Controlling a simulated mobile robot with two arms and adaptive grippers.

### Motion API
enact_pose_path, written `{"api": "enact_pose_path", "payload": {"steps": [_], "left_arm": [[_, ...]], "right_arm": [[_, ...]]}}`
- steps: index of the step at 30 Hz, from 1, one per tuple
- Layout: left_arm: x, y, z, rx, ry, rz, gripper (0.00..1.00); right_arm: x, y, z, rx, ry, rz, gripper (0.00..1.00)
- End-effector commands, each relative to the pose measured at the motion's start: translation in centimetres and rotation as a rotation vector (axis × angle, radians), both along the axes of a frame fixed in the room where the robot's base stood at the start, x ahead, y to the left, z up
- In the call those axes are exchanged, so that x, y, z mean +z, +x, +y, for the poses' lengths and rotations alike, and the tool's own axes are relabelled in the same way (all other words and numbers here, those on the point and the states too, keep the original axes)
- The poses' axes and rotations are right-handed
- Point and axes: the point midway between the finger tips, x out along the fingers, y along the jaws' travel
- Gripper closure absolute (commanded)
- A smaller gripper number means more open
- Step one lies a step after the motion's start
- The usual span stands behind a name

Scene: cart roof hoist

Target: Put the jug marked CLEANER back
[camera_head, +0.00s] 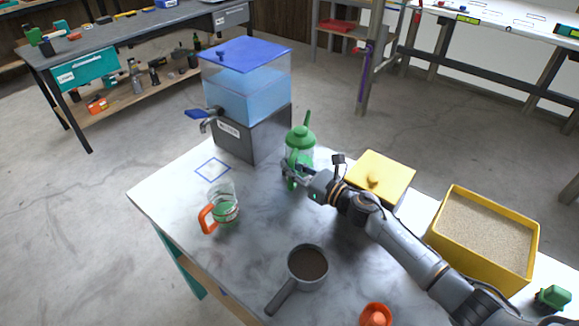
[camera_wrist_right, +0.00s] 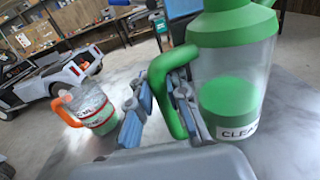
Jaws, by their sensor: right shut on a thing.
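The jug marked CLEANER (camera_head: 301,150) is clear with a green lid, green handle and green contents. It stands upright at the back of the table, right of the water dispenser; I cannot tell whether it touches the table. My left gripper is not in view.
A water dispenser (camera_head: 246,95) stands left of the jug, near a blue square outline (camera_head: 212,169). A clear jug with an orange handle (camera_head: 222,204) stands front left. A saucepan (camera_head: 307,265), a yellow lidded box (camera_head: 378,175) and a sand bin (camera_head: 487,240) are nearby.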

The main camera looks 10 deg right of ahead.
Motion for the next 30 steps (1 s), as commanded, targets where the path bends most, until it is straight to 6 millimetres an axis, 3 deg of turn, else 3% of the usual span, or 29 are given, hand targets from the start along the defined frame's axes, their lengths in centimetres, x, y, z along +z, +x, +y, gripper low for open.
{"api": "enact_pose_path", "payload": {"steps": [6, 7, 11, 23, 30], "left_arm": [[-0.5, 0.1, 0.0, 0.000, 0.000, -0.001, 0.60], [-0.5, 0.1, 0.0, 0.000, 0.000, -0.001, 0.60], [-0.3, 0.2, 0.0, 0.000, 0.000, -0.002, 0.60], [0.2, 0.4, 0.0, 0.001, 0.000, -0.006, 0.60], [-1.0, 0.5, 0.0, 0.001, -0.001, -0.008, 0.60]], "right_arm": [[-0.2, 0.0, 0.0, 0.000, -0.001, -0.004, 1.00], [-0.4, 0.0, 0.0, 0.000, -0.001, -0.001, 0.86], [-0.3, 0.0, 0.0, 0.000, -0.001, 0.000, 0.62], [0.2, -0.1, -0.1, -0.001, -0.001, 0.000, 0.62], [-0.4, -3.8, -2.9, -0.002, -0.004, 0.002, 0.62]]}}
